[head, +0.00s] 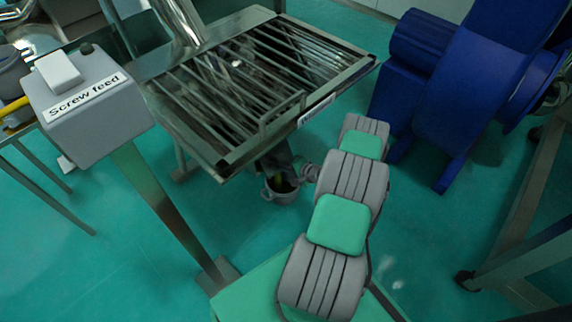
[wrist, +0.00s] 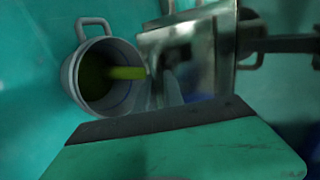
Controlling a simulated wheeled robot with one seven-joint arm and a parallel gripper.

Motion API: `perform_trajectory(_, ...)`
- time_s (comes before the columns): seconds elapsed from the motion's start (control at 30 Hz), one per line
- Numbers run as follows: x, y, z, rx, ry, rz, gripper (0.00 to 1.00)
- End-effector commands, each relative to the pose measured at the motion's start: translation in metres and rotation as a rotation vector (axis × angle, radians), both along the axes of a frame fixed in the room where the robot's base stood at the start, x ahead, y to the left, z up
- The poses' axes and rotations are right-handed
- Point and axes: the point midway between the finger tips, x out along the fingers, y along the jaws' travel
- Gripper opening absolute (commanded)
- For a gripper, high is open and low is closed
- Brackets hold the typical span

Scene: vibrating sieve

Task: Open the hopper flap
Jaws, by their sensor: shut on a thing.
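The hopper is a steel box with a barred grate (head: 215,80) on top, a front handle and a small label. In the head view my grey and green arm reaches under its front edge, and my gripper (head: 305,172) is small and partly hidden there. In the wrist view a shiny metal plate, seemingly the hopper flap (wrist: 205,55), stands just ahead of my gripper (wrist: 168,88). The fingers are shut at the plate's lower left edge; the exact grip is blurred. A yellow-green bar (wrist: 127,73) shows beside the fingers, in front of the pot.
A grey handled pot (head: 283,194) stands below the hopper; it also shows in the wrist view (wrist: 72,85). A "Screw feed" box (head: 88,105) on a post is at left. A blue machine (head: 455,90) stands close at right. Green floor is free at lower left.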

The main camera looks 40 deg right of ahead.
Motion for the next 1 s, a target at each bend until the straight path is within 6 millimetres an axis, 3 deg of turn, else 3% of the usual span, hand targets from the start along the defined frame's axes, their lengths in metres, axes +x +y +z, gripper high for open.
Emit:
perform_trajectory(0.17, 0.001, -0.002, 0.002, -0.001, -0.004, -0.001, 0.0)
perform_trajectory(0.2, 0.001, -0.002, 0.002, -0.001, -0.004, -0.001, 0.15)
perform_trajectory(0.43, 0.001, -0.001, 0.001, 0.001, -0.003, 0.0, 0.34)
perform_trajectory(0.73, -0.004, -0.002, 0.005, 0.002, -0.003, -0.002, 0.34)
perform_trajectory(1.0, -0.046, -0.01, 0.036, 0.002, -0.003, -0.005, 0.34)
